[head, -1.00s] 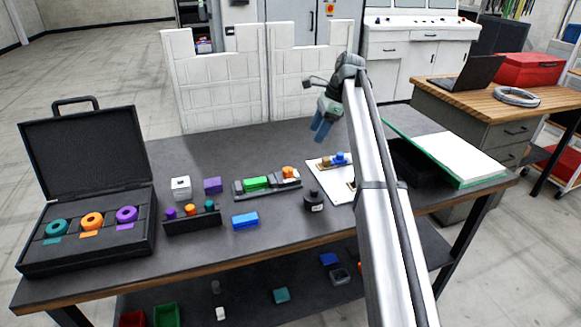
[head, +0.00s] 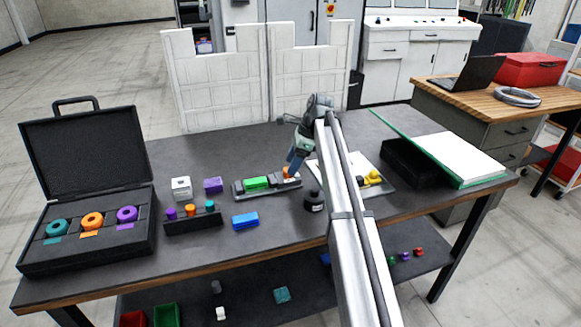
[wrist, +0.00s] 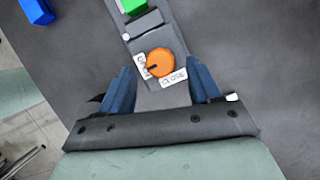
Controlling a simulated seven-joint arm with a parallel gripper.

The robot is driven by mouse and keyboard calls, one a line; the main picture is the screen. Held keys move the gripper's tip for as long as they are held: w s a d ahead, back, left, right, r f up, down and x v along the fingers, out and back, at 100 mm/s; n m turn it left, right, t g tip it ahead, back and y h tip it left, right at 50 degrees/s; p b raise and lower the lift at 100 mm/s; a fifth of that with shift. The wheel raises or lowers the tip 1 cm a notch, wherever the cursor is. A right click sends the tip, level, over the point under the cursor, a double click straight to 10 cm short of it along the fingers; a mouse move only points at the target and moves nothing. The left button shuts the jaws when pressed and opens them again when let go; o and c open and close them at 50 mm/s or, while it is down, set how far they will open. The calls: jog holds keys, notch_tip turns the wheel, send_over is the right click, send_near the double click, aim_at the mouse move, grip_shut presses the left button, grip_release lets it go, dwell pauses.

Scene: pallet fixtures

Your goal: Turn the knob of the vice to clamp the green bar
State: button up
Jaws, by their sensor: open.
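The dark grey vice (head: 268,190) lies on the table with the green bar (head: 256,183) between its jaws. The green bar also shows at the top edge of the wrist view (wrist: 132,6). The orange knob (wrist: 160,63) has a dark pointer mark and white labels beside it, one reading "CLOSE"; the other is hard to read. In the head view the knob (head: 289,172) is partly hidden behind my gripper. My gripper (wrist: 162,76) is open and empty, its blue fingers on either side of and just short of the knob in the wrist view. Contact is not visible.
A blue block (head: 245,221) lies in front of the vice, and a black round weight (head: 314,201) stands to its right. A rack with coloured pegs (head: 193,222) and an open black case (head: 86,244) are to the left.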

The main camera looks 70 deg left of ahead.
jog(key=shift+x, duration=1.15)
jog(key=c, duration=1)
